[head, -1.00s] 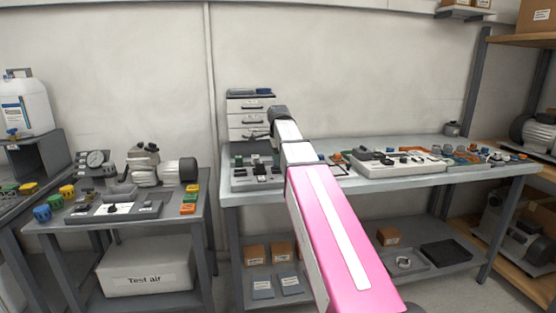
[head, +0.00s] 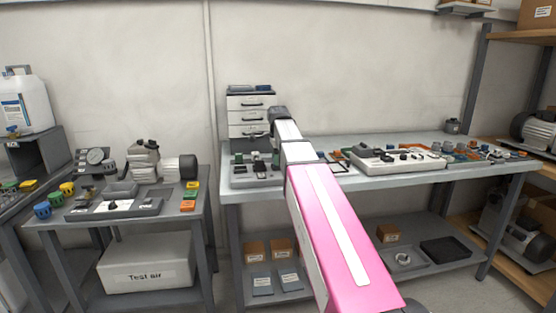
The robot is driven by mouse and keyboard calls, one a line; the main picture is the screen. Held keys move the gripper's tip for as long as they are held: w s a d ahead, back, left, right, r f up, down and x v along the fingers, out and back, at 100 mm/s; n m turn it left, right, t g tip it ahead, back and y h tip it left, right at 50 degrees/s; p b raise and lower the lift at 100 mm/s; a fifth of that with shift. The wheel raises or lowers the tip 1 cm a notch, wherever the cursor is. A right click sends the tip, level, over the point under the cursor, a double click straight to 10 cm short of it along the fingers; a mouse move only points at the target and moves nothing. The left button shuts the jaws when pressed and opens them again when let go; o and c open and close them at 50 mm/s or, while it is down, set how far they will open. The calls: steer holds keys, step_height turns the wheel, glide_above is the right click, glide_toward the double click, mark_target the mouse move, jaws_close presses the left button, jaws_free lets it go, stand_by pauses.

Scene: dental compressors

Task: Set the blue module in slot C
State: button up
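My arm reaches away from me over the middle workbench (head: 420,180). My gripper (head: 270,136) is small and dark at the arm's far end, above the fixture. Its fingers are too small to tell whether they are open, shut or holding anything. The grey fixture (head: 240,181) lies on the bench's left end with dark and green blocks on it, partly hidden by my arm. No slot letters are readable, so I cannot tell which is slot C. I cannot pick out the blue module for certain; a blue round piece (head: 42,209) stands on the left table.
A drawer unit (head: 250,118) stands behind the fixture. A pale tray of parts (head: 375,165) and several small coloured pieces lie to its right. The left table holds a gauge (head: 95,157), a compressor (head: 145,165) and a dark panel (head: 85,213). Shelves (head: 520,160) stand at right.

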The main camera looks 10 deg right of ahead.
steer(key=shift+f, duration=0.2)
steer(key=o, duration=1.3)
steer(key=shift+r, duration=3.55)
